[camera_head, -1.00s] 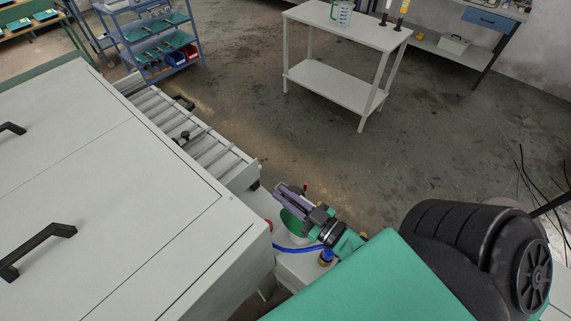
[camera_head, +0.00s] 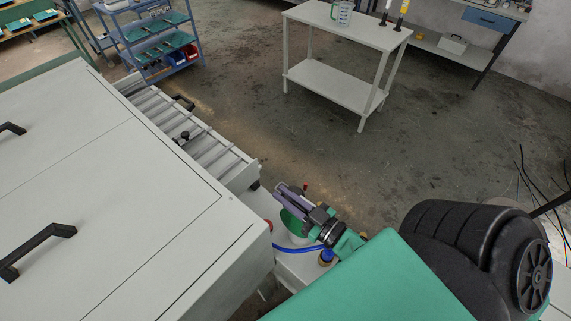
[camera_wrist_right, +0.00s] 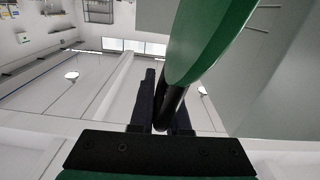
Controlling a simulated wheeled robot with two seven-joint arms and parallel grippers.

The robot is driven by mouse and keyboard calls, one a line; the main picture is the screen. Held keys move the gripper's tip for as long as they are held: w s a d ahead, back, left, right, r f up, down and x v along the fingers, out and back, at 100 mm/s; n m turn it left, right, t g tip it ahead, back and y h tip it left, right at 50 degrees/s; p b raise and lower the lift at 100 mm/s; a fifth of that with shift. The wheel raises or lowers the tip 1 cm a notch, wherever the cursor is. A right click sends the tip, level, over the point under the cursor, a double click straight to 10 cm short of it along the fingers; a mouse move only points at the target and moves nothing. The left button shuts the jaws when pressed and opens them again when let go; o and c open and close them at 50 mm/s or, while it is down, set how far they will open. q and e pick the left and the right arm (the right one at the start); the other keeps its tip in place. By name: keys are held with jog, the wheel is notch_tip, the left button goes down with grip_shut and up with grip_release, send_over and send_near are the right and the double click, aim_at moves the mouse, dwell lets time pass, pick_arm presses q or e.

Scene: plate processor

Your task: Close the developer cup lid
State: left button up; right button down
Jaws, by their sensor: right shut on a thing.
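The green developer cup lid (camera_head: 291,223) shows under my right gripper (camera_head: 281,191), at the end of the machine. In the right wrist view the lid (camera_wrist_right: 207,42) is a large green disc standing tilted, with a black handle (camera_wrist_right: 171,108) at its lower edge. My right gripper (camera_wrist_right: 161,100) is shut on this handle, with its dark fingers on both sides. A pale cup part (camera_head: 297,239) shows just below the lid, but the gripper and lid hide most of it. My left gripper is not in view.
The pale machine body (camera_head: 130,190) with black handles fills the left. A slatted tray (camera_head: 190,130) runs along its far side. A blue hose (camera_head: 290,249) curves below the lid. A white table (camera_head: 345,25) stands beyond open floor.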

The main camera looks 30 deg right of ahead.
jog(key=shift+d+f, duration=0.1)
jog(key=shift+d, duration=0.1)
jog(key=w+d+f, duration=0.2)
jog(key=d+f, duration=0.2)
jog(key=d, duration=0.3)
jog(key=shift+p, duration=0.3)
dwell(0.4)
jog(key=c, duration=0.9)
grip_release()
jog(key=shift+a+r, duration=0.15)
jog(key=shift+a, duration=0.05)
